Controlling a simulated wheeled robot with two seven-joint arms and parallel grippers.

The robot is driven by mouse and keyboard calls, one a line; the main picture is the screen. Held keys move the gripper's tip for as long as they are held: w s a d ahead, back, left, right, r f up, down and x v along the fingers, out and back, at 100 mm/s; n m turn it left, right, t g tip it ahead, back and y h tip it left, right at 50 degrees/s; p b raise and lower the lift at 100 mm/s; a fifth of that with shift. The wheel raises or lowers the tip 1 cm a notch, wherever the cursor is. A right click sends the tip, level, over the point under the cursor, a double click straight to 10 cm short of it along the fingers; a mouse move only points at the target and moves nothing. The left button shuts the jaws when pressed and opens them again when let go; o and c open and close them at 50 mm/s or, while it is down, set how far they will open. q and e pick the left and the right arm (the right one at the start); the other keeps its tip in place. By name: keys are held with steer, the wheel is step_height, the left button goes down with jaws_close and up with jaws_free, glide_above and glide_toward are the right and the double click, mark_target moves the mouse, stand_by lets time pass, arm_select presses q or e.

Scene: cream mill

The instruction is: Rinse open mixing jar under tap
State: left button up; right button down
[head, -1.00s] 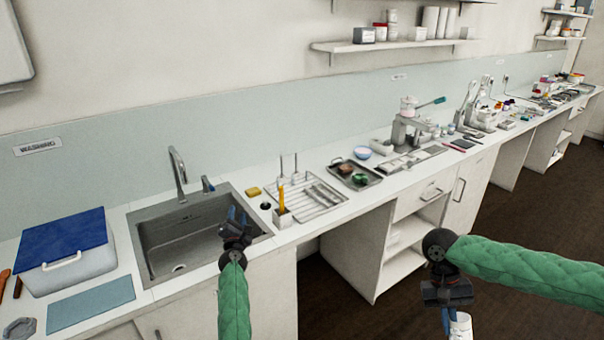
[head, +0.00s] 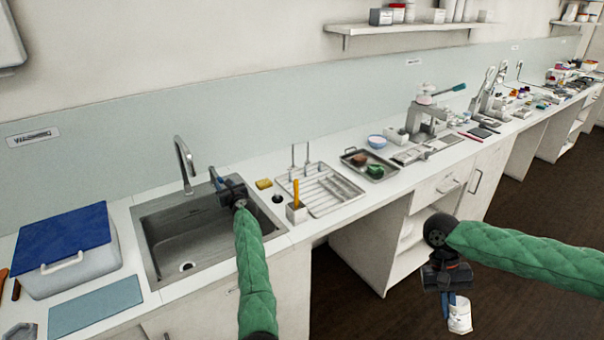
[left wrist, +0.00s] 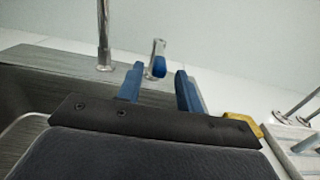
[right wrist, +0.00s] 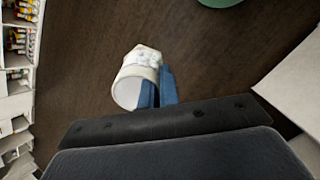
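The steel sink (head: 160,262) is set in the counter at the left, with a tall curved tap (head: 184,163) at its back edge. A tap lever with a blue tip (left wrist: 159,66) stands beside the spout. My left gripper (head: 217,180) is over the sink's right back part. In the left wrist view its blue fingers (left wrist: 158,88) are apart, with the lever beyond the gap and nothing between them. My right gripper (head: 447,300) is shut on a white jar (head: 460,314), over the floor in front of the counter. The jar (right wrist: 133,84) looks tilted in the right wrist view.
A blue-lidded bin (head: 72,262) and a blue mat (head: 96,307) lie left of the sink. A yellow sponge (head: 264,184), a pot with a yellow-handled tool (head: 297,213) and a drying rack (head: 335,196) stand to its right. The floor (head: 400,318) by the jar is clear.

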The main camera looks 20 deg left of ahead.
mark_target(218, 176)
arm_select(q)
steer(key=b+x, duration=0.1)
steer(key=x, duration=0.1)
steer(key=b+x, duration=0.1)
steer(key=x, duration=0.2)
steer(key=shift+w+a+f, duration=0.2)
steer(key=shift+w+a+r, duration=0.1)
steer(key=shift+w+a, duration=0.35)
steer(key=shift+a, duration=0.1)
jaws_close()
steer(key=shift+b, duration=0.3)
